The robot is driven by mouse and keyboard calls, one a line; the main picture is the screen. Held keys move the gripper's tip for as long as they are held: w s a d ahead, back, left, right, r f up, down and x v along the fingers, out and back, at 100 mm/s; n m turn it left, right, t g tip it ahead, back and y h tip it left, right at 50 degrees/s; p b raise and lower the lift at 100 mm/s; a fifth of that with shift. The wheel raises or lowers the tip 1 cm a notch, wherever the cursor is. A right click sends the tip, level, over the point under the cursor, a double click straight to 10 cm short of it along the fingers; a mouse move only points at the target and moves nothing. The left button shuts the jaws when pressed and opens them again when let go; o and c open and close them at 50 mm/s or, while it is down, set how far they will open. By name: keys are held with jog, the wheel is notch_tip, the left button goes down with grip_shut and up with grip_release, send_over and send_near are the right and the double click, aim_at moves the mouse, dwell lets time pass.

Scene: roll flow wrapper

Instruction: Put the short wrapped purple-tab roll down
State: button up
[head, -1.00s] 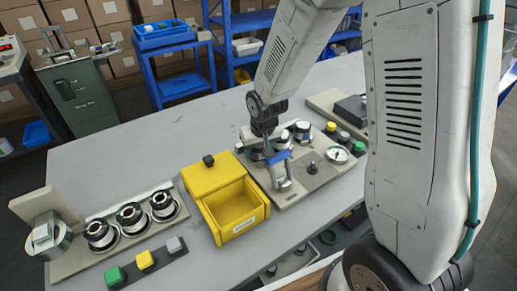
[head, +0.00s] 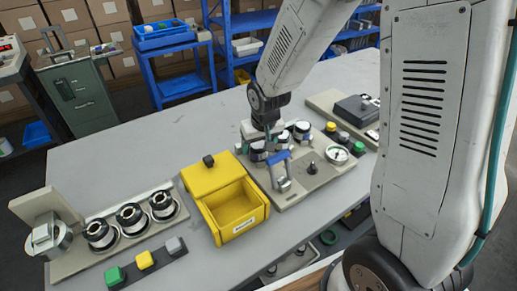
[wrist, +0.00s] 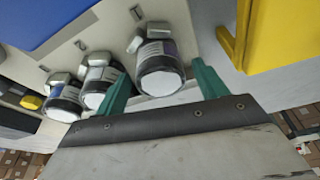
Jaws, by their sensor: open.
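The short wrapped roll (wrist: 160,68) with a dark, faintly purple band and a white end stands at the near end of a row of rolls on a beige fixture plate. It shows between the two teal fingers of my gripper (wrist: 159,72) in the wrist view. The fingers are apart, with a gap visible on the right side of the roll. In the head view my gripper (head: 267,135) is over the rolls on the plate, and the roll (head: 258,151) is partly hidden. Two similar rolls (wrist: 98,85) (wrist: 66,102) stand beside it.
A yellow bin (head: 236,207) stands left of the fixture plate (head: 305,181). A blue-handled lever (head: 279,157) and a gauge (head: 337,154) are on the plate. A rack with several dark rolls (head: 131,214) is at left. The grey table (head: 130,160) is clear behind it.

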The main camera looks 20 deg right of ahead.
jog(key=s+d+r, duration=0.2)
jog(key=s+r, duration=1.1)
jog(key=r, duration=0.4)
jog(key=s+d+r+g, duration=0.1)
jog(key=s+r, duration=0.3)
jog(key=s, duration=1)
jog(key=shift+s+g, duration=0.2)
jog(key=shift+g, duration=0.3)
jog(key=shift+d, duration=0.1)
